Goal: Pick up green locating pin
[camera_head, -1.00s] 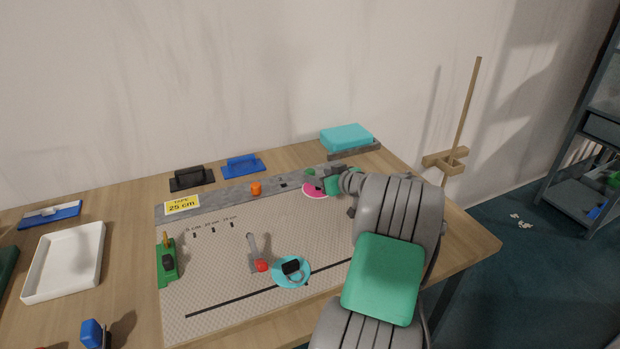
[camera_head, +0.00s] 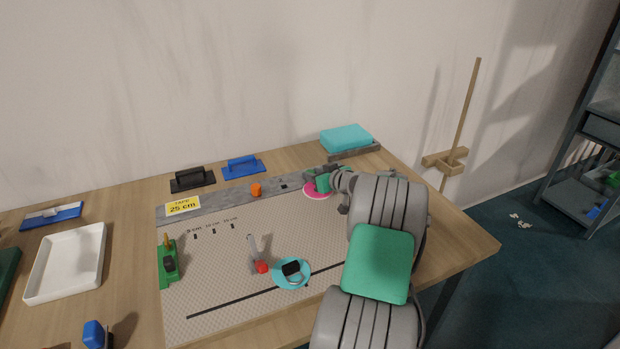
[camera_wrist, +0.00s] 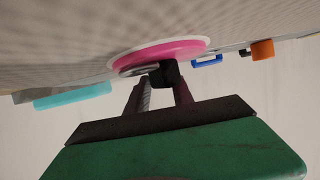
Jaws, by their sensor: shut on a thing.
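A small green spot (camera_head: 310,172) shows at the back of the mat, just behind the pink disc; it may be the green locating pin, but my gripper partly covers it. My gripper (camera_head: 319,181) is low over the pink disc (camera_head: 316,195). In the wrist view the fingers (camera_wrist: 164,84) are closed around a dark block (camera_wrist: 165,73) in front of the pink disc (camera_wrist: 165,52). A grey metal part lies beside this block. No green pin can be made out in the wrist view; the green there is my gripper's own body.
An orange pin (camera_head: 256,190) stands on the grey strip, with blue (camera_head: 243,167) and black (camera_head: 191,179) handled blocks behind. A turquoise disc (camera_head: 278,279) with a black block and a red-ended lever (camera_head: 262,267) lie forward. A turquoise box (camera_head: 346,139) sits at the back right.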

